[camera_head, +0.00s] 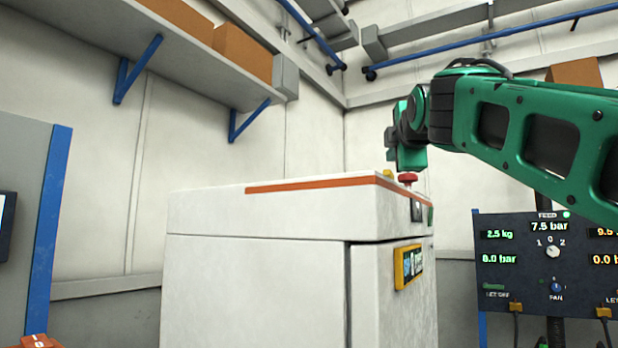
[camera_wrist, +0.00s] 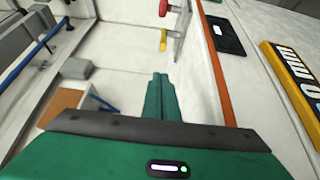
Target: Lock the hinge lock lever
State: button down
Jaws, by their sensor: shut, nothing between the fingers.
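A white cabinet (camera_head: 270,285) with an orange stripe stands in the middle of the head view. At its right end are a red knob (camera_head: 407,178) and a small yellow part (camera_head: 388,174). The wrist view shows a red knob (camera_wrist: 168,9) and a yellow part (camera_wrist: 163,40) by a light plate beside the cabinet's edge. I cannot tell which part is the hinge lock lever. My gripper (camera_wrist: 160,78) is shut and empty, its green fingers together and apart from these parts. In the head view my green wrist is just above the cabinet's right end.
A yellow-framed display (camera_head: 408,266) is on the cabinet's right side. A dark gauge panel (camera_head: 537,262) stands at the right. A shelf (camera_head: 175,45) with brown boxes is on the left wall. A blue-edged grey panel (camera_head: 25,200) is at the far left. Open air lies above the cabinet.

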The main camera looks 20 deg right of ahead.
jog(key=x, duration=1.7)
